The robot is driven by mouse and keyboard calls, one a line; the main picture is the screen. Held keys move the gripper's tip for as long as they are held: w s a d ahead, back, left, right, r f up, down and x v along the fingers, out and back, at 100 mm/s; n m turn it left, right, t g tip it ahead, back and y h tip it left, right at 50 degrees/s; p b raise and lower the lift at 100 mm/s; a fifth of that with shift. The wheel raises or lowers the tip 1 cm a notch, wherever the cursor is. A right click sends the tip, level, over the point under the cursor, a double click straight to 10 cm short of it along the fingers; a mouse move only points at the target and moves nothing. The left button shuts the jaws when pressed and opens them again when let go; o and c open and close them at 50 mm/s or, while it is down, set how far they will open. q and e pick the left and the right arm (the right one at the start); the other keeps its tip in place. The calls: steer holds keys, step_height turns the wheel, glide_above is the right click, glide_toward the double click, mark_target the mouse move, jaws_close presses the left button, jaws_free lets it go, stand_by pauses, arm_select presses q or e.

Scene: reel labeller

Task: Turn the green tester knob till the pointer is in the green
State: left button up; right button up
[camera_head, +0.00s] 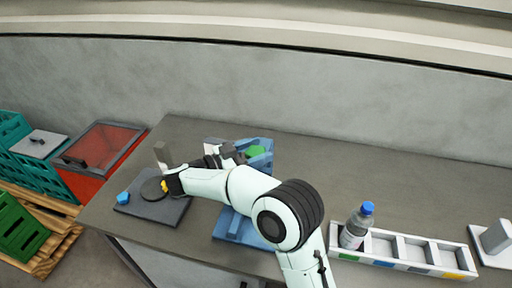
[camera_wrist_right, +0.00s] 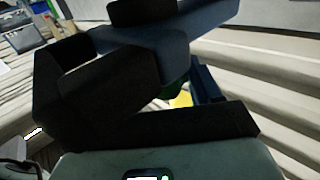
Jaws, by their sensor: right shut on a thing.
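The blue tester (camera_head: 232,228) stands on the grey table, partly covered by my right arm. A green part (camera_head: 256,151), apparently the knob, shows at its back. My right gripper (camera_head: 230,156) is at this green part, behind my forearm, and is shut on it as far as I can tell. In the right wrist view the dark fingers fill much of the picture, with a little green (camera_wrist_right: 178,88) and yellow between them and the blue body (camera_wrist_right: 207,84). The pointer and scale cannot be made out. My left gripper is not in view.
A dark pad (camera_head: 178,213) with a black disc (camera_head: 153,189), a grey post (camera_head: 162,153) and a blue piece (camera_head: 123,198) lies left. A bottle (camera_head: 355,228) stands in a white divided tray (camera_head: 405,264) at right. Red (camera_head: 103,150) and green crates (camera_head: 20,230) stand beyond the table's left edge.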

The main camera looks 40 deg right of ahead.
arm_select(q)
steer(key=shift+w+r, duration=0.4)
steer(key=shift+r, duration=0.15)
arm_select(e)
steer(key=shift+m+g, duration=0.5)
steer(key=shift+g, duration=0.2)
arm_select(q)
steer(key=shift+p, duration=0.3)
arm_select(e)
steer(key=o, duration=0.9)
steer(key=shift+o, duration=0.2)
arm_select(q)
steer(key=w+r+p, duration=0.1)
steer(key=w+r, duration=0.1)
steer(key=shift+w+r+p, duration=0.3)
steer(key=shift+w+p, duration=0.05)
steer(key=shift+p, duration=0.05)
arm_select(e)
steer(key=v, duration=1.3)
steer(key=shift+w, duration=0.25)
steer(key=shift+a+r, duration=0.1)
